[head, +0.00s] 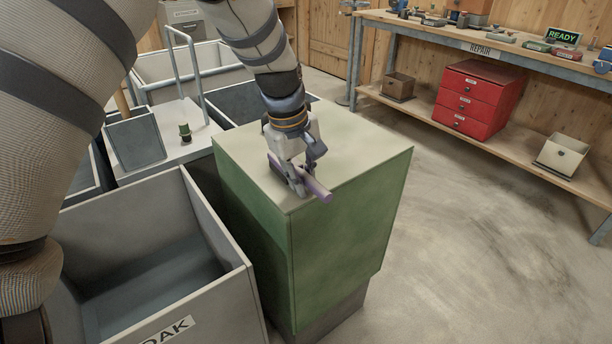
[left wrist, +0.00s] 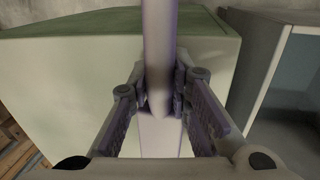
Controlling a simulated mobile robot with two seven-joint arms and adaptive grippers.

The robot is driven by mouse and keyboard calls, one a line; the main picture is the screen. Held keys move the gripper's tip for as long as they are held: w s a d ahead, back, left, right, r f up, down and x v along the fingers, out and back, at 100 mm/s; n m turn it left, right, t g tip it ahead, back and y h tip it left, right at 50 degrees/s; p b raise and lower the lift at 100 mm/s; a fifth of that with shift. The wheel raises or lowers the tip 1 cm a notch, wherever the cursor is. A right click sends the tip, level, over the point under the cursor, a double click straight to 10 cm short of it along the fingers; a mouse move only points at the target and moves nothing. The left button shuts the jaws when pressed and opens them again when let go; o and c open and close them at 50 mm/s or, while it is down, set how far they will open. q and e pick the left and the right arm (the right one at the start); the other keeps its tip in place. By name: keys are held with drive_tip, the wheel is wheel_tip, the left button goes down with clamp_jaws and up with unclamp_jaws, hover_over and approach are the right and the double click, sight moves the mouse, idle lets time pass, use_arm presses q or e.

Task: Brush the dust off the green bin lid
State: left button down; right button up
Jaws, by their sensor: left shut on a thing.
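The green bin (head: 335,235) stands in the middle of the head view, and its pale green lid (head: 350,143) has a dull, dusty-looking top. My left gripper (head: 300,188) is over the lid's near edge, shut on a purple bar-like tool (head: 318,190), likely the brush. The tool lies across the jaws, close over the lid; I cannot tell whether it touches. In the left wrist view the tool (left wrist: 160,60) runs between the fingers, with the green bin (left wrist: 70,75) behind it. Any bristles are hidden. My right gripper does not show.
A grey open bin marked OAK (head: 150,270) stands left of the green bin. A small grey box (head: 135,140) and a green-topped item (head: 185,132) sit on a white surface behind. A repair bench (head: 480,50) with a red drawer unit (head: 482,98) stands at the right. The floor between is clear.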

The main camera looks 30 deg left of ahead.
use_arm(q)
drive_tip(key=shift+r, duration=3.05)
drive_tip(key=shift+r, duration=1.55)
drive_tip(key=shift+w, duration=0.1)
